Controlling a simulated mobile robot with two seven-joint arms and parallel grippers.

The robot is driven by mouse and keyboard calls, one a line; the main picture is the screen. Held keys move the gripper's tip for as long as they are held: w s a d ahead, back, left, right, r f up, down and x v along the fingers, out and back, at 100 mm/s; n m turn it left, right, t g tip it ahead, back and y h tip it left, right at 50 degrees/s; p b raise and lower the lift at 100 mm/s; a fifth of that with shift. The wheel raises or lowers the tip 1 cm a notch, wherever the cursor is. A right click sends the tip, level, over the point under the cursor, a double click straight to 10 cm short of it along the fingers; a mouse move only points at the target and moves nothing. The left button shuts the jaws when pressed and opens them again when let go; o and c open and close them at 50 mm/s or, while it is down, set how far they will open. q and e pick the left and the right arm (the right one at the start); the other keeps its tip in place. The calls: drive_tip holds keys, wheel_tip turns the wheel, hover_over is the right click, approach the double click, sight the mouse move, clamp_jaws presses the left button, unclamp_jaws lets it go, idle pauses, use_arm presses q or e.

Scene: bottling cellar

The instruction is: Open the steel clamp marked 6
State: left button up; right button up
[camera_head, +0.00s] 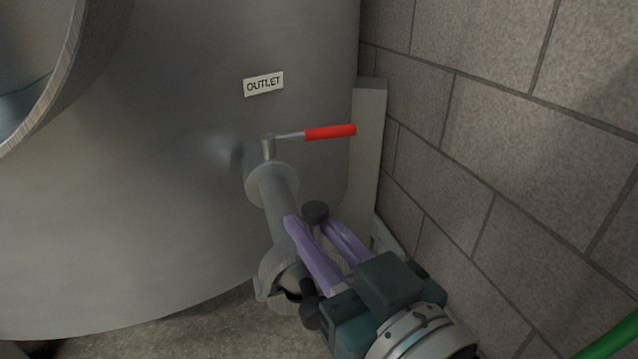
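A steel clamp (268,283) sits around the lower end of the grey outlet pipe (277,212). No number 6 is legible on it, and my gripper partly hides its right side. My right gripper (309,226) reaches in from the lower right, with two purple fingers parted. Its tips are just right of the pipe, above the clamp in the picture. A round black knob (315,211) shows by the fingertips; I cannot tell what it belongs to or whether the fingers touch it. My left gripper is not in view.
A large steel tank (150,210) with an OUTLET label (263,84) fills the left. A red valve handle (330,132) sticks out rightward above the pipe. A block wall (510,130) closes off the right. A green hose (615,341) shows at lower right.

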drive_tip(key=shift+w, duration=0.1)
clamp_jaws()
idle(0.9)
